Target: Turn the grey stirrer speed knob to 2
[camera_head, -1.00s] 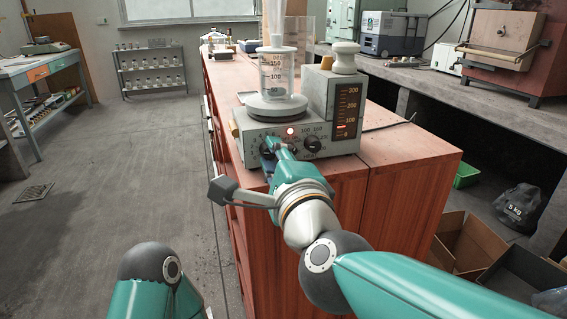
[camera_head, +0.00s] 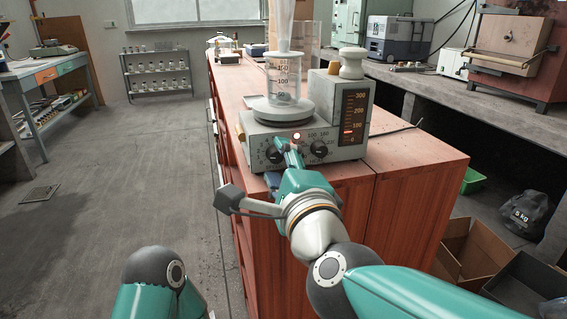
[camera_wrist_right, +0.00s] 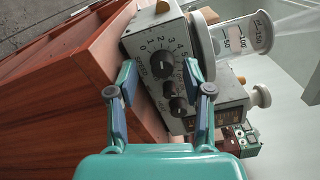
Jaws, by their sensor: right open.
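The stirrer speed knob, a dark grey dial (camera_head: 273,154), is on the left of the front panel of the hotplate stirrer (camera_head: 345,153). In the right wrist view this knob (camera_wrist_right: 161,64) has a scale with 0 to 4 legible; its pointer is hard to read. My right gripper (camera_head: 291,148) is in front of the panel, just right of the knob in the head view. In the right wrist view its open fingers (camera_wrist_right: 160,80) stand apart, with the knob beyond the gap and no visible grip on it. My left gripper is out of view.
A glass beaker (camera_head: 284,82) stands on the round plate (camera_head: 283,108). The stirrer is near the front edge of the red-brown bench (camera_head: 400,160). Open boxes (camera_head: 475,250) lie at right.

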